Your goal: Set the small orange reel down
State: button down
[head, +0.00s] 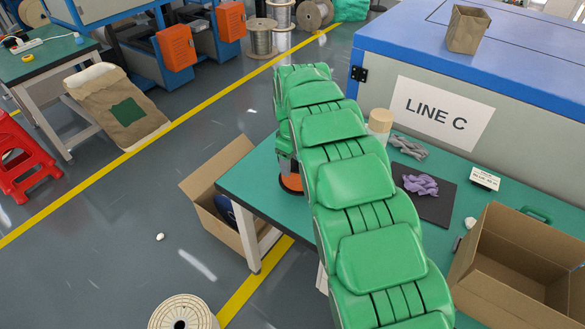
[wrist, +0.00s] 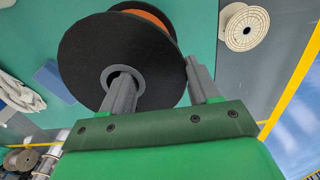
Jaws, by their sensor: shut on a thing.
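The small orange reel (wrist: 90,62) has black flanges and orange winding and fills the upper middle of the wrist view. My gripper (wrist: 158,82) is shut on it, with one finger in the hub hole and the other at the flange's outer rim. In the head view, a sliver of the orange reel (head: 291,183) shows beside my green arm at the left edge of the green table (head: 250,178). My arm hides most of it and my gripper there. I cannot tell whether the reel touches the tabletop.
An open cardboard box (head: 515,265) stands at the table's right. A dark mat with purple gloves (head: 420,185), grey gloves (head: 408,147) and a small sign (head: 484,179) lie behind. Another carton (head: 205,185) is on the floor below the left edge. A cream reel (head: 183,313) stands on the floor.

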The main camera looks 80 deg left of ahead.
jog(key=shift+a+f, duration=0.25)
jog(key=shift+f, duration=1.65)
jog(key=shift+c, duration=1.2)
grip_release()
notch_tip(320, 180, up, 12)
jog(key=shift+r, duration=0.15)
